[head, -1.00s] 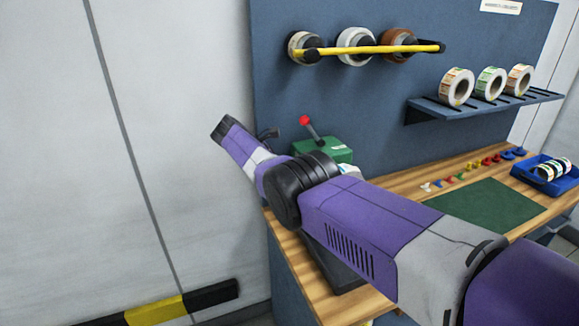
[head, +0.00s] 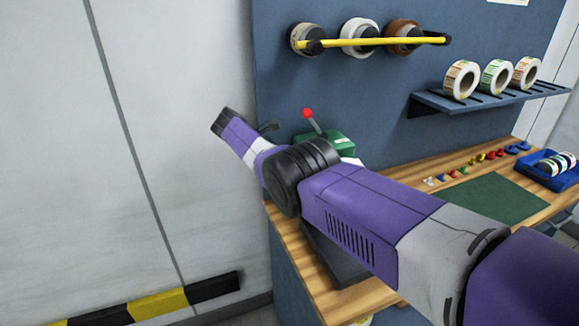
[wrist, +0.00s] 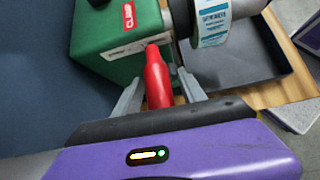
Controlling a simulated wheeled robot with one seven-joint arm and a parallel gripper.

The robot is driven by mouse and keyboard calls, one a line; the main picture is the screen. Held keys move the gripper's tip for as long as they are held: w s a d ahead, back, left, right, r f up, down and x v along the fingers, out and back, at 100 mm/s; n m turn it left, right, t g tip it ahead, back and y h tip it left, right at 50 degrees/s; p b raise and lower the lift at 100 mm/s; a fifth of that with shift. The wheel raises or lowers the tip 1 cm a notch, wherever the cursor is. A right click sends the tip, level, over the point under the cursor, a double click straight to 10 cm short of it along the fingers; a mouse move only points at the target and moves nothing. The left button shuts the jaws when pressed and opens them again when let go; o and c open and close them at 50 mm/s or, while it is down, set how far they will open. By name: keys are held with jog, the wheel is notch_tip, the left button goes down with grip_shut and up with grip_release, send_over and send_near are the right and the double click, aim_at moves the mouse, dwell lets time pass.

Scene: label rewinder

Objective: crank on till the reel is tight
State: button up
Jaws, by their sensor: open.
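A green box (head: 338,146) stands at the far left end of the bench, with a red-knobbed lever (head: 307,113) on top. The box also fills the upper left of the wrist view (wrist: 95,45), with a red label on it. A red tapered grip (wrist: 157,80) points toward the wrist camera. My gripper (wrist: 160,90) is open, with one finger on each side of this grip; I cannot tell whether they touch it. A reel of labels (wrist: 213,22) sits on a grey shaft right of the box. In the head view my arm hides the grip, the reel and my fingertips.
A dark tray (wrist: 245,65) lies below the reel. Rolls hang on a yellow bar (head: 372,42) on the blue panel, and more stand on a shelf (head: 490,98). A green mat (head: 495,198), small coloured parts and a blue bin (head: 548,168) lie at the right.

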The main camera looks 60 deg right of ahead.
jog(key=v, duration=0.7)
jog(key=shift+w+a+r+b, duration=0.2)
jog(key=shift+a+r+b, duration=0.05)
jog(key=shift+b, duration=0.15)
jog(key=shift+f, duration=0.1)
dwell(0.5)
